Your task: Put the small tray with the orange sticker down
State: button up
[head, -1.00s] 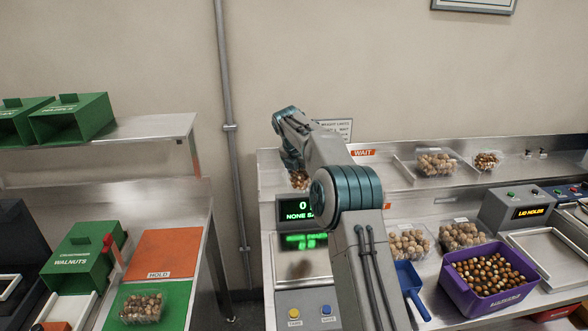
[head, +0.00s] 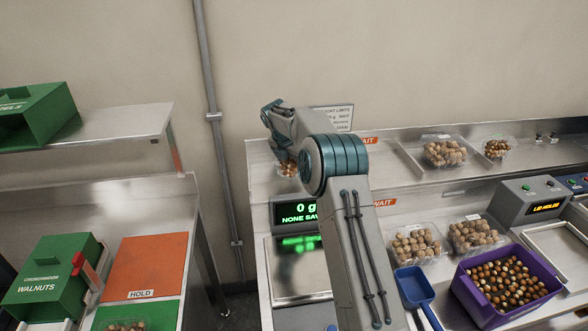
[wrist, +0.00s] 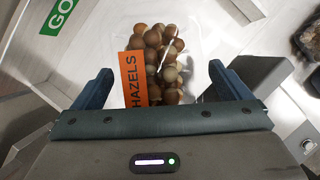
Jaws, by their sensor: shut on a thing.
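The small clear tray of round brown nuts (head: 288,170) is at the end of my arm in the head view, above the left end of the back shelf. In the wrist view, the tray (wrist: 172,60) shows an orange sticker (wrist: 134,78) reading HAZELS. My gripper (wrist: 160,78) is shut on the tray, with one blue finger at each side. In the head view my gripper (head: 283,158) is partly hidden by my arm. A green GO label (wrist: 60,14) lies beyond the tray at upper left. I cannot tell whether the tray touches the shelf.
The back shelf (head: 385,165) has orange WAIT labels and holds two nut trays (head: 445,153) (head: 496,149) farther right. A scale (head: 300,270) reading 0 g stands below my gripper. A purple crate (head: 470,290) and blue scoop (head: 412,288) are at right. An orange HOLD mat (head: 145,262) is at left.

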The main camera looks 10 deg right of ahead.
jog(key=shift+f+p, duration=0.4)
jog(key=shift+f, duration=1.45)
